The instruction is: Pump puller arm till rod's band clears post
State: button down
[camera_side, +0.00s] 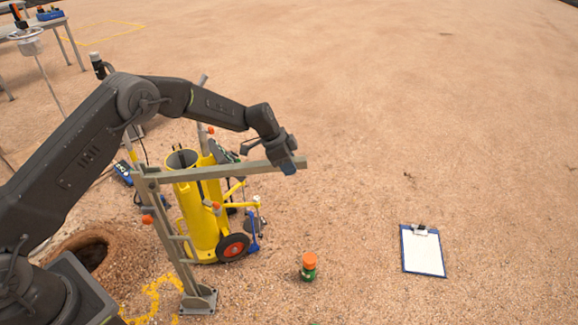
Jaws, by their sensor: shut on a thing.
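The grey puller arm (225,172) runs roughly level from the top of the grey post (172,236) out to the right. The post stands on a foot plate beside the hole (92,252). My gripper (287,165) is shut on the puller arm near its right end. A short yellow-banded piece (130,148) shows behind my arm, left of the post top. I cannot tell if it is the rod's band. My arm hides much of the area above the hole.
A yellow wheeled cylinder cart (203,215) stands close behind the puller arm. A green bottle with an orange cap (309,266) and a clipboard (423,251) are on the ground to the right. A table (50,25) is at the back left. The right side is open ground.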

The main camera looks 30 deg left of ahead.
jog(key=s+a+r+t+h, duration=0.1)
jog(key=s+a+r+h, duration=0.1)
jog(key=r, duration=0.6)
jog(key=s+a+r+t+h, duration=0.2)
jog(key=a+r, duration=0.3)
jog(key=r, duration=0.4)
jog(key=s+a+r+t+h, duration=0.2)
jog(key=s+a+r+h, duration=0.1)
jog(key=r, duration=0.5)
jog(key=shift+v, duration=0.95)
jog(key=shift+s, duration=0.15)
jog(key=c, duration=0.8)
grip_release()
jog(key=shift+f, duration=0.1)
jog(key=shift+c, duration=0.2)
jog(key=v, duration=1.3)
jog(key=shift+s+a, duration=0.2)
jog(key=shift+a, duration=0.05)
